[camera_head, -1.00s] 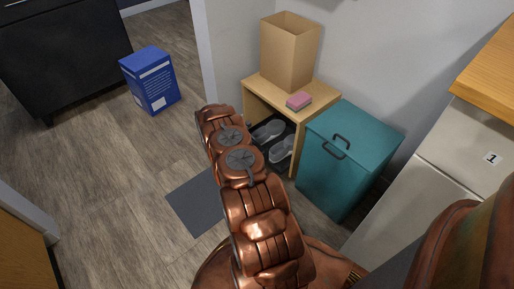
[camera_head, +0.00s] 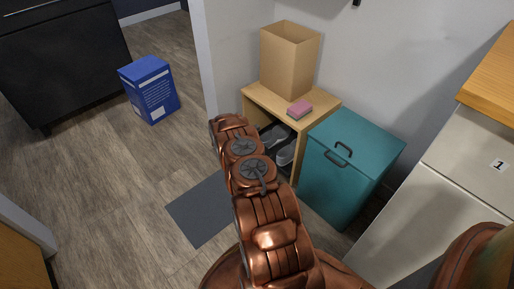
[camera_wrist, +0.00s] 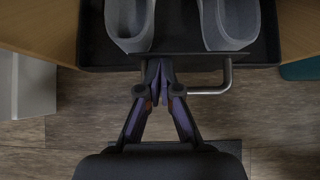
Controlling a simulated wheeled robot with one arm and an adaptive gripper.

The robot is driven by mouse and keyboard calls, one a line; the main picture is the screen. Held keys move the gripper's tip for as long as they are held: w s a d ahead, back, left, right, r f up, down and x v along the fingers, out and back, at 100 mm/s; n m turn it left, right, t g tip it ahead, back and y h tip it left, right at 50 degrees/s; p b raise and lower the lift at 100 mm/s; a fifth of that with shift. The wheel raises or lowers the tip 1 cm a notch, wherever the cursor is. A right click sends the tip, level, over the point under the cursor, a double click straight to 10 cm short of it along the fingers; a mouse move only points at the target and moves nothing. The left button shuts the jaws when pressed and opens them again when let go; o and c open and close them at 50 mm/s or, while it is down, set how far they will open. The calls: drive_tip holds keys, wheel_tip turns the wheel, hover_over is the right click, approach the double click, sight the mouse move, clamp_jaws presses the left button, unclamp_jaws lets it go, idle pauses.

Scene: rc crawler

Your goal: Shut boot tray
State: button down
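The boot tray (camera_wrist: 265,50) is a dark, shallow tray holding a pair of grey shoes (camera_wrist: 128,22). In the head view, the shoes (camera_head: 287,153) show inside the low opening of a wooden bench (camera_head: 300,165), and my arm hides much of the tray. In the wrist view, a metal bar handle (camera_wrist: 210,90) runs along the tray's front. My gripper (camera_wrist: 158,68) has its fingertips together at the tray's front edge, over the left part of the handle. Whether they touch the front is unclear, and nothing is visibly held.
A cardboard box (camera_head: 288,62) and a pink sponge-like block (camera_head: 300,108) stand on the bench. A teal lidded bin (camera_head: 345,170) is close on the bench's right. A grey mat (camera_head: 198,210) lies on the floor in front. A blue box (camera_head: 148,90) stands at left, with clear floor around it.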

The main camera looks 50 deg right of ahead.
drive_tip(key=p+v, duration=0.5)
drive_tip(key=v, duration=0.5)
drive_tip(key=shift+p, duration=0.4)
drive_tip(key=shift+r, duration=0.15)
drive_tip(key=a+r+m+p, duration=0.35)
drive_tip(key=r+p, duration=0.25)
drive_tip(key=r, duration=1.4)
drive_tip(key=s+a+r+m+y+p, duration=0.1)
drive_tip(key=s+a+r+m+p, duration=0.15)
drive_tip(key=r, duration=0.55)
drive_tip(key=s+a+r+m+g+p, duration=0.15)
drive_tip(key=a+r, duration=0.25)
drive_tip(key=r, duration=0.5)
drive_tip(key=s+a+r+m+y+p, duration=0.1)
drive_tip(key=a+r+m+p, duration=0.2)
drive_tip(key=r, duration=0.5)
drive_tip(key=s+a+r+m+y+p, duration=0.1)
drive_tip(key=s+a+r+p, duration=0.3)
drive_tip(key=s+a+r, duration=0.4)
drive_tip(key=s+a+r+m+y+p, duration=0.2)
drive_tip(key=s+a+r+p, duration=0.3)
drive_tip(key=r, duration=0.6)
drive_tip(key=s+a+r+m+y+p, duration=0.1)
drive_tip(key=s+a+r+p, duration=0.3)
drive_tip(key=s+a, duration=0.5)
drive_tip(key=s+a+r+m+y+p, duration=0.2)
drive_tip(key=s+a+r+y+p, duration=0.1)
drive_tip(key=s+a+r, duration=0.5)
drive_tip(key=shift+s+a+r+t+p, duration=0.35)
drive_tip(key=shift+s, duration=0.6)
